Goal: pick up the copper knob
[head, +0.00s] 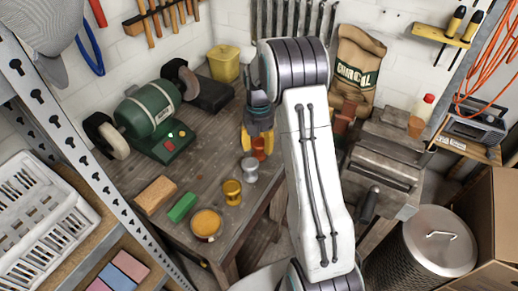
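The copper knob (259,149) is at the right edge of the wooden workbench, in line with a silver knob (250,169) and a brass knob (232,191). My gripper (258,142) comes down over the copper knob from above, with its yellow fingers on either side of it. Part of the copper knob is hidden behind the fingers. I cannot tell whether the fingers touch it or have closed on it.
The workbench (220,145) also holds a green bench grinder (150,115), a yellow bin (224,64), a round tin (206,223), a green block (182,207) and a tan block (155,195). A vise (388,160) and a metal can (438,245) stand right of my arm.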

